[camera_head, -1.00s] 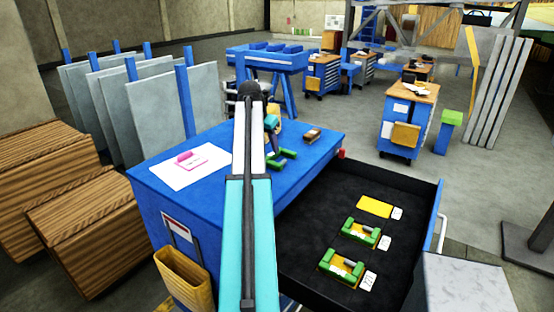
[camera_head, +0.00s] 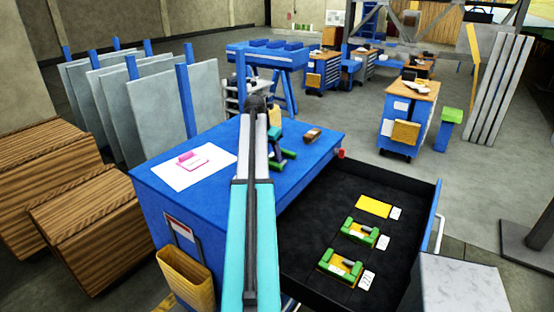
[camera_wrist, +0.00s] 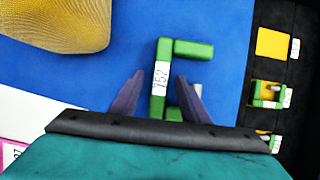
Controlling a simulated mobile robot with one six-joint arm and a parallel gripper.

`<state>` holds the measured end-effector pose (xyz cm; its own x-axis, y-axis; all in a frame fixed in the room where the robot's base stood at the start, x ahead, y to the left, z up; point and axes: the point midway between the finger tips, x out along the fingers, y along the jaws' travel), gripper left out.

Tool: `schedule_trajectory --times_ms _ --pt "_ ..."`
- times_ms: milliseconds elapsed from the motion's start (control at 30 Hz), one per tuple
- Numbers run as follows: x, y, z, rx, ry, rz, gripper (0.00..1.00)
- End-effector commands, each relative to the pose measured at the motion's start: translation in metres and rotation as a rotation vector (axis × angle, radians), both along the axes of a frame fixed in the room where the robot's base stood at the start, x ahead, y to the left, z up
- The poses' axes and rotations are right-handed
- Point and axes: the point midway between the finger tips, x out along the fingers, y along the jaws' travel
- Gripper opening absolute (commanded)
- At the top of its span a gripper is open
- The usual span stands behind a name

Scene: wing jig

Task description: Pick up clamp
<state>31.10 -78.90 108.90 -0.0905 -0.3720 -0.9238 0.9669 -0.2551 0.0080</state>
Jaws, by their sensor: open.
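A green clamp (camera_wrist: 180,48) with a white label reading 752 lies on the blue bench top in the wrist view. In the head view this clamp (camera_head: 289,155) is partly hidden behind my arm. My gripper (camera_wrist: 158,82) is open and empty, with one dark finger on each side of the clamp's long labelled bar. I cannot tell whether the fingers are down at its height. In the head view my gripper (camera_head: 275,138) is over the bench near the clamp.
The open black drawer (camera_head: 315,215) holds two more green clamps (camera_head: 360,233) (camera_head: 340,266) and a bare yellow pad (camera_head: 374,207). A brown object (camera_head: 312,135) and a white sheet with a pink item (camera_head: 192,162) lie on the blue bench (camera_head: 225,210).

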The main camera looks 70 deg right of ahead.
Motion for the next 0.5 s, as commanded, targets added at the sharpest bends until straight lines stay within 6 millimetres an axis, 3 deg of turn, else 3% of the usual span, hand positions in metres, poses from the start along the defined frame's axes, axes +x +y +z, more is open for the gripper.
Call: schedule_trajectory --times_ms 367,500 --pt "-0.0004 -0.0001 0.0002 0.000 0.000 0.000 0.41" --pt "-0.0005 -0.0001 0.0002 0.000 0.000 -0.001 0.18"
